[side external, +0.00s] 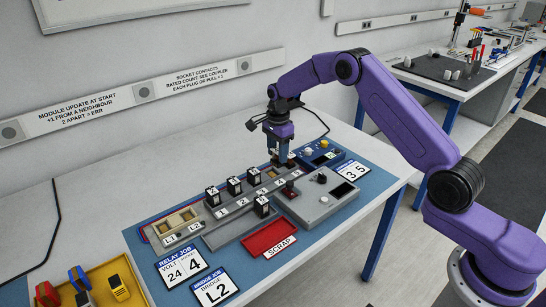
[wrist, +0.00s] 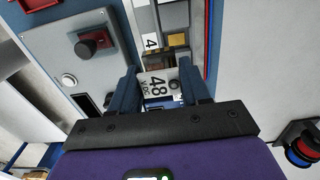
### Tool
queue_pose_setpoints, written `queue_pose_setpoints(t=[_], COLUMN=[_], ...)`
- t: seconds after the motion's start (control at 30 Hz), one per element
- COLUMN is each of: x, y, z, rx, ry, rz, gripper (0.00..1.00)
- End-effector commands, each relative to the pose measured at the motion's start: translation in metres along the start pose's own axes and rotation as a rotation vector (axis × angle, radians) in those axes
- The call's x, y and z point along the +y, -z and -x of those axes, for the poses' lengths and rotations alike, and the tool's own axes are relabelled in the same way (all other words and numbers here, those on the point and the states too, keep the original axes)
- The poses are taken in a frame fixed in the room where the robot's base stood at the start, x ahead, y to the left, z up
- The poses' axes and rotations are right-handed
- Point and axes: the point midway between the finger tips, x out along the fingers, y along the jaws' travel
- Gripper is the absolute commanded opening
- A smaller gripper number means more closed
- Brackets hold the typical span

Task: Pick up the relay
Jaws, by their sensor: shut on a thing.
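My gripper (side external: 279,160) is over the far right end of the grey socket strip (side external: 160,245), pointing down. In the wrist view my gripper (wrist: 160,88) has its two blue fingers on either side of a relay (wrist: 157,84), whose pale top reads 48 V DC. The fingers are shut on it. Its lower part is hidden, so I cannot tell whether it is seated or raised. Other black relays with white tops stand along the strip: one (side external: 212,196), one (side external: 234,186) and one (side external: 253,176). Another relay (side external: 262,206) stands nearer the front.
A red scrap tray (side external: 268,238) lies in front of the strip. A relay job card (side external: 185,268) reads 24 volt, 4. A yellow tray (side external: 130,288) is at front left.

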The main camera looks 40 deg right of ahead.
Motion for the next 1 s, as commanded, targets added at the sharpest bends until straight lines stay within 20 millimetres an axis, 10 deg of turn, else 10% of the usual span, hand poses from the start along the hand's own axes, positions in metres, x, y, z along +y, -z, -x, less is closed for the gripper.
queue_pose_setpoints(t=[0.6,1.0], x=[0.091,0.112], y=[0.001,0.001], z=[0.057,0.066], rx=[0.0,0.0], ry=[0.001,0.0], rz=[0.0,0.001], gripper=[0.16,0.16])
